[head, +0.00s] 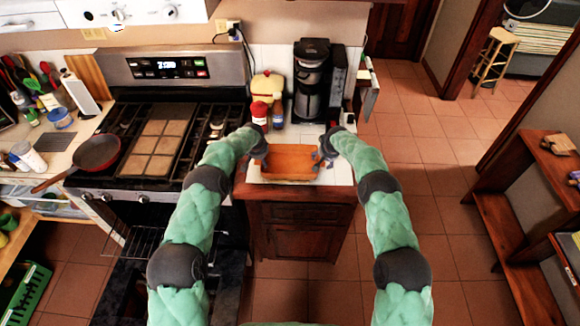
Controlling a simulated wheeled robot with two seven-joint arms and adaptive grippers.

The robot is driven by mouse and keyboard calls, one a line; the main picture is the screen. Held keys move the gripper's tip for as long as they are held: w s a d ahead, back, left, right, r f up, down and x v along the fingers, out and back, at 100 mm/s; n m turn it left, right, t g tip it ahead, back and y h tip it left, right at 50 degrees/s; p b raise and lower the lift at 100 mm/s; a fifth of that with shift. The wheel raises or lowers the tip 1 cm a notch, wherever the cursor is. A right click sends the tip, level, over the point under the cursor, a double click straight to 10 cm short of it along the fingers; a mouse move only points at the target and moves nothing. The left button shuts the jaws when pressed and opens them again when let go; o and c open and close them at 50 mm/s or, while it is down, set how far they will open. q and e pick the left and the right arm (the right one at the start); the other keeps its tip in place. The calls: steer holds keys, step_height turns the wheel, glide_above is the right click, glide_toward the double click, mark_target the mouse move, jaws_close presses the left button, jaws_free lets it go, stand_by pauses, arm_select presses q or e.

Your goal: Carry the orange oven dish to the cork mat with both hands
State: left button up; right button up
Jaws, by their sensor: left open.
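The orange oven dish (290,161) sits at the front of the small white-tiled counter right of the stove. My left gripper (262,157) is open at the dish's left end. My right gripper (322,160) is at its right end; the fingers are small and partly hidden by my wrist, so I cannot tell whether they are shut on it. A flat tan panel with dark lines (157,142) lies on the middle of the stove.
A coffee maker (311,80) and red-topped bottles (260,113) stand behind the dish. A frying pan (96,152) sits on the stove's left, its handle sticking out over the front. Open tiled floor (425,170) lies to the right, before a wooden shelf (510,215).

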arm_select(q)
steer(key=v, duration=0.9)
arm_select(e)
steer(key=v, duration=1.2)
arm_select(q)
steer(key=shift+s, duration=0.15)
arm_select(e)
steer(key=shift+a+f, duration=0.1)
